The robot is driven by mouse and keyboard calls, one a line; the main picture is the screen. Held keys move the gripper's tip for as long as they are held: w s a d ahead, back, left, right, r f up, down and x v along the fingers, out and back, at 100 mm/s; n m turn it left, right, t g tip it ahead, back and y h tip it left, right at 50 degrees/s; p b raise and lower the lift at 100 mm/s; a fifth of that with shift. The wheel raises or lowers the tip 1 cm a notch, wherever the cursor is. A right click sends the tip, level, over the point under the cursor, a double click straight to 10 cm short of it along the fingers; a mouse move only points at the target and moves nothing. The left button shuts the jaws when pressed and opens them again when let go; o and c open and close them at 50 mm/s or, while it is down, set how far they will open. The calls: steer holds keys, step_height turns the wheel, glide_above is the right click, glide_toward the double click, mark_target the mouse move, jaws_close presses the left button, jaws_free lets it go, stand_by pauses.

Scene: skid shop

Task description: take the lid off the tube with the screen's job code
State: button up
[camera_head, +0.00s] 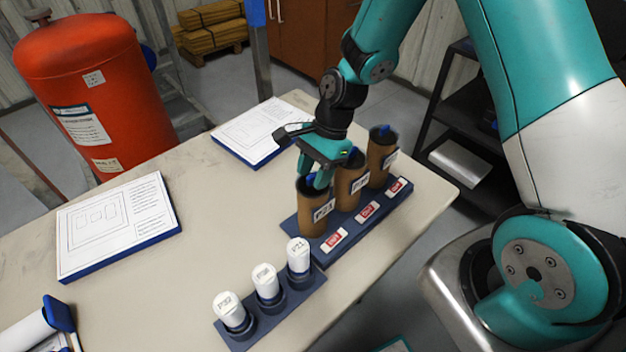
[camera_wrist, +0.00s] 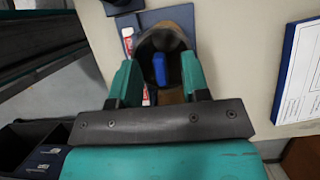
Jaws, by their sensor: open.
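Three brown tubes with dark lids and blue knobs stand upright in a dark blue rack: the front tube (camera_head: 313,220), the middle tube (camera_head: 347,192) and the back tube (camera_head: 378,165). Each has a white label; the front one seems to read P21, the others are too small to read surely. My gripper (camera_head: 319,178) is open, pointing down at the top of the front tube. In the wrist view my gripper (camera_wrist: 160,82) has a finger on each side of a blue knob (camera_wrist: 160,68) on a tube's dark top. I cannot tell whether the fingers touch it. No screen is in view.
Several red-and-white tags mark the tube rack (camera_head: 318,250). A smaller rack (camera_head: 297,299) holds three white-capped vials in front. Papers on blue boards (camera_head: 118,225) lie on the table (camera_head: 215,215). A red tank (camera_head: 92,90) stands behind.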

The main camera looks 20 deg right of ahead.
jaws_close()
steer(key=shift+r, duration=0.1)
